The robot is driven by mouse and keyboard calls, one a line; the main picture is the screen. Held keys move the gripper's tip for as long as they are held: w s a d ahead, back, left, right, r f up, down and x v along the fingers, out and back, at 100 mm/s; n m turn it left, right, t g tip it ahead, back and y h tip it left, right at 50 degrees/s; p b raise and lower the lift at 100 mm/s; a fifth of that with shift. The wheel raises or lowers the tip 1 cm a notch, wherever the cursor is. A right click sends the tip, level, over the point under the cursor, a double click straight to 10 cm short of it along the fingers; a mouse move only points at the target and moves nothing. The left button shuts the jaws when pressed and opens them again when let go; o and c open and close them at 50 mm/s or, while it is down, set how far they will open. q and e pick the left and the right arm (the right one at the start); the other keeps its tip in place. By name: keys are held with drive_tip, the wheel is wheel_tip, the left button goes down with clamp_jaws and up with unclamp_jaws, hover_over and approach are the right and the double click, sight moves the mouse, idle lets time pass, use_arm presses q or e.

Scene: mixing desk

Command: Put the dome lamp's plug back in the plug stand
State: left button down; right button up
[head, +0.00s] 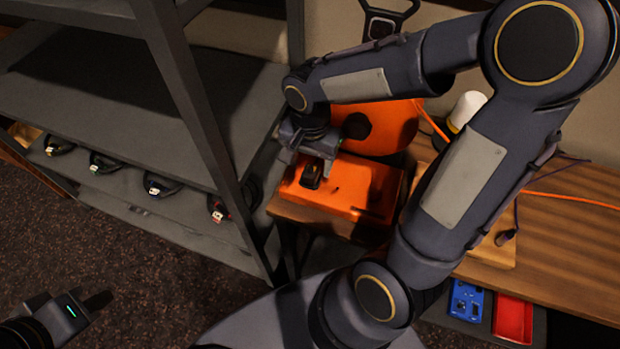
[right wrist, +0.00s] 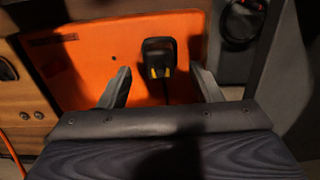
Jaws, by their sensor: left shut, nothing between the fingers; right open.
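A small black plug-like piece with yellow marks (head: 311,175) is on an orange tray-like surface (head: 362,188). It also shows in the right wrist view (right wrist: 158,56), with a dark line like a cord below it. My right gripper (head: 314,155) is above this piece. In the right wrist view its open fingers (right wrist: 160,72) are on either side of the piece, apart from it. A white rounded thing on a dark and yellow base (head: 467,108) may be the dome lamp; my right arm partly hides it. I cannot tell which thing is the plug stand. My left gripper (head: 97,300) is low at the left, empty.
A grey shelf rack (head: 120,115) stands at the left, with several dark gadgets low down. An orange cord (head: 570,198) crosses the wooden bench (head: 575,255). A dark plug-like end (head: 505,237) is on a wooden board. Blue (head: 466,300) and red (head: 513,318) bins are below.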

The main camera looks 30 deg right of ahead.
sight(311, 170)
use_arm(q)
drive_tip(key=shift+f+b, duration=1.15)
drive_tip(key=shift+f, duration=0.55)
use_arm(e)
drive_tip(key=shift+f, duration=1.85)
use_arm(q)
drive_tip(key=shift+f, duration=0.1)
use_arm(e)
clamp_jaws()
drive_tip(key=shift+r, duration=0.1)
drive_tip(key=shift+r, duration=0.1)
